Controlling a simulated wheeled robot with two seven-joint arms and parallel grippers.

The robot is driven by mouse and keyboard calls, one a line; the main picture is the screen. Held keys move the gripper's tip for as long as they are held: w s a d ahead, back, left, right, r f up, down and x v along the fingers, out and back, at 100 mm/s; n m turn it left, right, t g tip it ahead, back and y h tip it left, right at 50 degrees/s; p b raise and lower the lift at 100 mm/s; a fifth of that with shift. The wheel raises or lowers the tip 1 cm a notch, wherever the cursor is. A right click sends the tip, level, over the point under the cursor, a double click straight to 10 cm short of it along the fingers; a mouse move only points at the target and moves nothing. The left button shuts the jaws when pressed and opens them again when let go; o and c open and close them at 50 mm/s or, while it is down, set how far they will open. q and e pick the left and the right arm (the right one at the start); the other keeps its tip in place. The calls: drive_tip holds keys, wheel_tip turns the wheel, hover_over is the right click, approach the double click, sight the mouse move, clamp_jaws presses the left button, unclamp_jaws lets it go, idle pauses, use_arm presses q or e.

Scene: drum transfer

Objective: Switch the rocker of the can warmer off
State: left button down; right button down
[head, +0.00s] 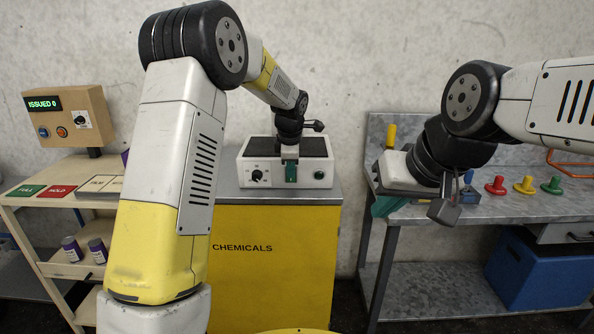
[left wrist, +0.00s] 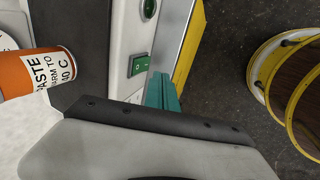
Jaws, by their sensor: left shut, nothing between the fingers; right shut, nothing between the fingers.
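The can warmer (head: 230,172) is a white box with a dark top, standing on the yellow chemicals cabinet. Its front has a black knob (head: 257,176) and a round green lamp (head: 319,174). In the left wrist view its green rocker (left wrist: 138,66) shows on the white front panel; the head view hides it behind my gripper. My left gripper (head: 291,172) is shut and empty in front of the panel. Its teal fingertips (left wrist: 162,92) appear close beside the rocker; contact cannot be told. My right gripper (head: 388,205) is shut and empty before the grey bench.
The yellow cabinet (head: 270,275) bears the warmer. A grey bench (head: 510,207) with coloured knobs stands right, a wooden shelf cart (head: 30,203) left.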

use_arm(q)
drive_tip(key=w+v, duration=0.2)
drive_tip(key=v, duration=0.8)
drive_tip(key=shift+r, duration=0.35)
drive_tip(key=s+a+r+m+h, duration=0.1)
drive_tip(key=s+a+r+m, duration=0.3)
drive_tip(key=s, duration=0.5)
drive_tip(key=s+a+r+m+h, duration=0.1)
drive_tip(key=s+a+r+m, duration=0.1)
drive_tip(key=s+a+m, duration=0.5)
drive_tip(key=s+f+m+t, duration=0.1)
drive_tip(key=s+f+m, duration=0.3)
drive_tip(key=s, duration=1.5)
drive_tip(key=m, duration=0.3)
drive_tip(key=shift+s+a+m+t, duration=0.25)
drive_tip(key=shift+s+m+t, duration=0.05)
drive_tip(key=shift+s+t, duration=0.1)
